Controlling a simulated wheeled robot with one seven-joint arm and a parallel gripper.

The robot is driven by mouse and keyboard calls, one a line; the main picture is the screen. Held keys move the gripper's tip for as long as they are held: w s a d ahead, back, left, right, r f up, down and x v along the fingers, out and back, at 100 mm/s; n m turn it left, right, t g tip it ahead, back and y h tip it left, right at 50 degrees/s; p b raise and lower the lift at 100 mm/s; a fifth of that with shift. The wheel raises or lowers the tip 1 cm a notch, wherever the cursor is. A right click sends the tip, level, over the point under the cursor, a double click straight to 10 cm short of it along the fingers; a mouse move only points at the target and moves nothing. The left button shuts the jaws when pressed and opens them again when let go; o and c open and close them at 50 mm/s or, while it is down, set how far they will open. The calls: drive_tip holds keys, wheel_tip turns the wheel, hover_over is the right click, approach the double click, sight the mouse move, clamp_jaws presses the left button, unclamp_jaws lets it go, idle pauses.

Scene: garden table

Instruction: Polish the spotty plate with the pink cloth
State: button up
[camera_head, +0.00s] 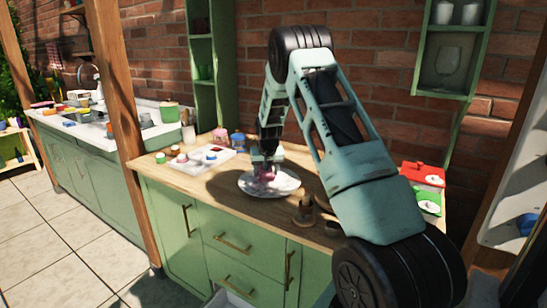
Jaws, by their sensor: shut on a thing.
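A white plate (287,187) with some darker marks lies on the wooden counter (218,193). My gripper (264,168) points straight down over the left half of the plate. It is shut on the pink cloth (267,174), which sits bunched under the fingers at the plate's surface. Whether the cloth presses on the plate or hangs just above it cannot be told at this size. My arm hides part of the counter behind and right of the plate.
Left of the plate is a white tray (181,170) with small colourful items. Behind it stand a pink container (219,135) and a blue jar (238,140). A small brown holder (304,212) stands right of the plate, near the front edge. Red (422,173) and green boxes are far right.

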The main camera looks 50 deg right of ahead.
drive_tip(key=shift+r+p, duration=1.7)
drive_tip(key=shift+r, duration=1.05)
